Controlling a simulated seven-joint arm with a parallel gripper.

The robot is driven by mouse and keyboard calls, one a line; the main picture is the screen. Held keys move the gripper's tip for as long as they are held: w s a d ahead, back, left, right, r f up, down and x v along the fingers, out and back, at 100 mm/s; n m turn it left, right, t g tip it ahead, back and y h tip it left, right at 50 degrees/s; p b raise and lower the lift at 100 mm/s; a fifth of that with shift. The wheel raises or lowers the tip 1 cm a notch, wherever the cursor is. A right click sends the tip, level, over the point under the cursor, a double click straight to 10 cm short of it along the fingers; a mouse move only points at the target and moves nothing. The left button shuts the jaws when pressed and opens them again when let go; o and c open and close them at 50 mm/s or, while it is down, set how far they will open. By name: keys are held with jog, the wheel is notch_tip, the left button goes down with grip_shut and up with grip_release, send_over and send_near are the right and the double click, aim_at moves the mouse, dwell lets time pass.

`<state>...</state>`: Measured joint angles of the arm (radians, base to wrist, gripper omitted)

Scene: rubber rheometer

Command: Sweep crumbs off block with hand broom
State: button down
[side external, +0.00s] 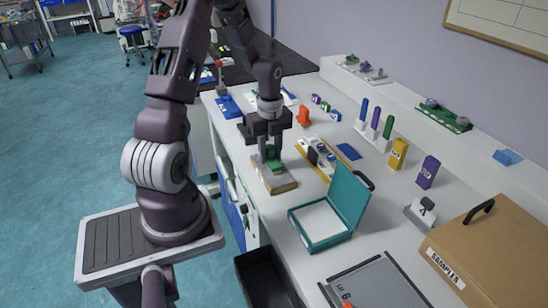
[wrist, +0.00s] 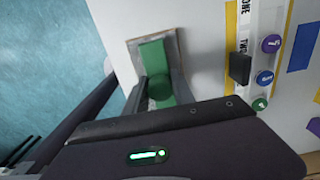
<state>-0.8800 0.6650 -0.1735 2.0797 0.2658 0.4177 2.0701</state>
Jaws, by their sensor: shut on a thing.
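A green hand broom (side external: 275,165) is held in my gripper (side external: 270,152), which is shut on it. In the wrist view the green broom (wrist: 155,58) lies between my gripper's fingers (wrist: 158,90). A low, tan and grey block (side external: 281,184) sits on the white bench beneath the broom. The block also shows in the wrist view (wrist: 177,45), partly covered by the broom. The broom is over the block and close to its top; I cannot tell whether they touch. No crumbs can be made out.
A yellow-edged strip (side external: 328,172) with small knobs lies right of the block. An open teal case (side external: 318,234) stands in front on the bench (side external: 255,208). A brown samples box (side external: 490,245) and a black bin (side external: 265,280) are nearer. The bench's left edge is close to the block.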

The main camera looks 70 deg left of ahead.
jog(key=shift+a+r, duration=0.2)
jog(key=shift+a, duration=0.05)
jog(key=shift+d+r, duration=0.1)
jog(key=shift+r, duration=3.9)
